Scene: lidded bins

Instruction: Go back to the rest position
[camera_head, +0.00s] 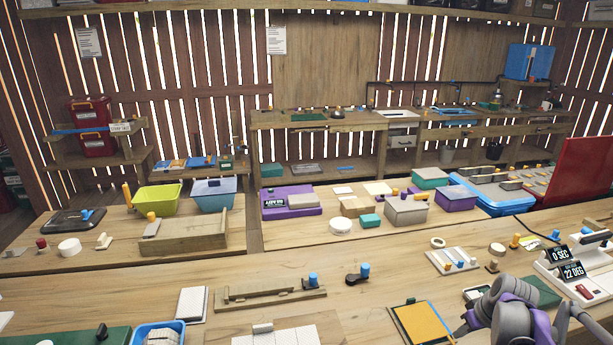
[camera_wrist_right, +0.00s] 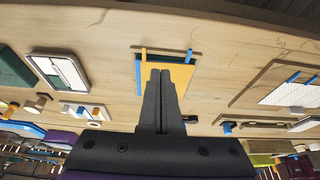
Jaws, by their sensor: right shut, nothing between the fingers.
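My right gripper (camera_head: 463,328) is low at the right of the head view, beside an orange-yellow panel with a dark frame (camera_head: 424,323). In the right wrist view its two fingers (camera_wrist_right: 160,74) are shut together with nothing between them. They overlap the yellow panel (camera_wrist_right: 181,73) in that view; whether they touch it I cannot tell. My left gripper is not in view.
A timer device (camera_head: 573,270) and a white rack with pegs (camera_head: 453,260) stand near my right arm. A wooden fixture (camera_head: 265,296) and a blue tray (camera_head: 160,331) lie to the left. Lidded bins, including a grey one (camera_head: 405,212), stand further back.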

